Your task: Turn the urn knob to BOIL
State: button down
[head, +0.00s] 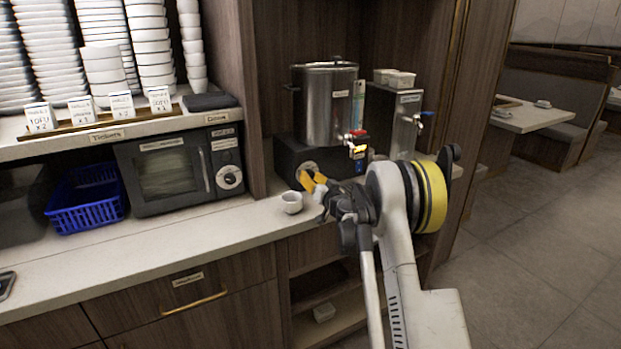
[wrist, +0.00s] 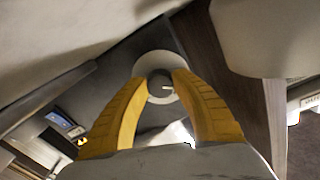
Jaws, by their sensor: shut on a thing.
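The steel urn (head: 325,108) stands on a dark base (head: 290,158) at the back of the counter. The urn knob (wrist: 159,84) is a grey round knob on a pale dial disc (wrist: 150,64) on the front of that base. My gripper (head: 309,180) is at the base front, its yellow fingers shut on the knob from both sides; the wrist view shows the same grip (wrist: 160,86). A white pointer line on the knob points right in the wrist view. The dial markings, including BOIL, are not legible.
A small white cup (head: 291,202) stands on the counter just left of my gripper. A red-handled tap (head: 356,138) is above right. A second steel dispenser (head: 402,120) stands right. A microwave (head: 180,168) and blue basket (head: 88,200) are left. The front left counter is mostly clear.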

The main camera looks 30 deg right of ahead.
jog(key=m, duration=0.5)
jog(key=shift+r+m+p, duration=0.1)
jog(key=shift+m+p, duration=0.2)
jog(key=shift+p, duration=0.05)
jog(key=m, duration=0.6)
jog(key=shift+g+p, duration=0.3)
jog(key=m+y, duration=0.1)
jog(key=m, duration=0.5)
jog(key=shift+r, duration=0.15)
jog(key=m, duration=0.5)
jog(key=shift+y, duration=0.3)
jog(key=shift+m, duration=0.3)
jog(key=c, duration=1)
grip_release()
